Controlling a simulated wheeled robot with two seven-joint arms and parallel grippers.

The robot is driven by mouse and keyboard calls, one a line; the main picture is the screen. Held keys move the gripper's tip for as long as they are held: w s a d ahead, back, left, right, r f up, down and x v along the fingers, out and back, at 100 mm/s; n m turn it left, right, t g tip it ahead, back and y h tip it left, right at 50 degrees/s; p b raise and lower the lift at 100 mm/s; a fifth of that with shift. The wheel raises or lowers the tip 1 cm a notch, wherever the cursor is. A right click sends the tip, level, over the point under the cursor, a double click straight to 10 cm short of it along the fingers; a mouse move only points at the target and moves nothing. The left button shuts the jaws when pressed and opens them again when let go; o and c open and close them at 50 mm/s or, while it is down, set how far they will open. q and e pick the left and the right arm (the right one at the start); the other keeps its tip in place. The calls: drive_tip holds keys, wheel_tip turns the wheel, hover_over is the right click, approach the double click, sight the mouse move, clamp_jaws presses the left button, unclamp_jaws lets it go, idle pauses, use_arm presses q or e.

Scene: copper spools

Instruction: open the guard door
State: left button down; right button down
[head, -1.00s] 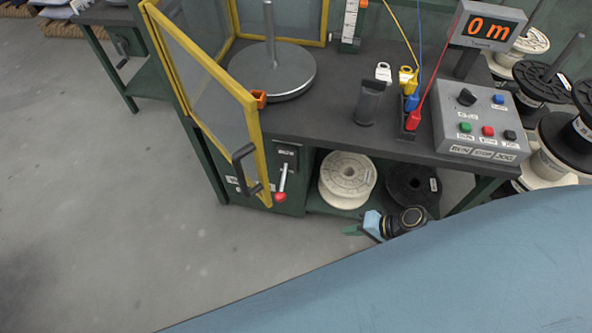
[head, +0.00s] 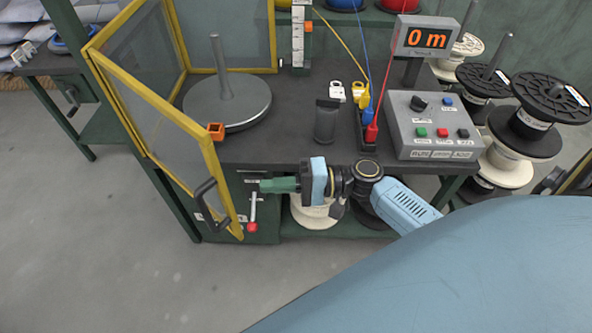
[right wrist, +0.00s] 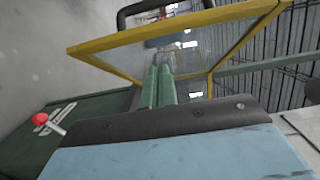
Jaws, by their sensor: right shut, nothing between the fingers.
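The guard door (head: 150,99) is a clear panel in a yellow frame at the left front of the bench, its free edge close to an orange block (head: 215,131). A black handle (head: 206,204) sits low on that edge. The door also shows ahead in the right wrist view (right wrist: 105,45), with the handle (right wrist: 152,8) at the top. My right gripper (head: 264,185) has green fingers pointing left, held in front of the bench. It is shut and empty, to the right of the handle and apart from it. Its fingers lie together in the right wrist view (right wrist: 159,72). My left gripper is out of view.
A red-knobbed lever (head: 252,215) hangs on the bench front just below my right fingers. A metal turntable with a post (head: 225,103) stands behind the door. A control box (head: 434,125) and spools (head: 530,130) are at right. The floor at left is clear.

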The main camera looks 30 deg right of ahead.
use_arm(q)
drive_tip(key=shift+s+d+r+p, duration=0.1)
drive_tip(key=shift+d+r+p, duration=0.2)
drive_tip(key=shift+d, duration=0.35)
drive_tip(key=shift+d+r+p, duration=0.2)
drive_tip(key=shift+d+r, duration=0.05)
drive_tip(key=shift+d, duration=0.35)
use_arm(e)
drive_tip(key=shift+s+a, duration=0.1)
drive_tip(key=shift+a, duration=2.75)
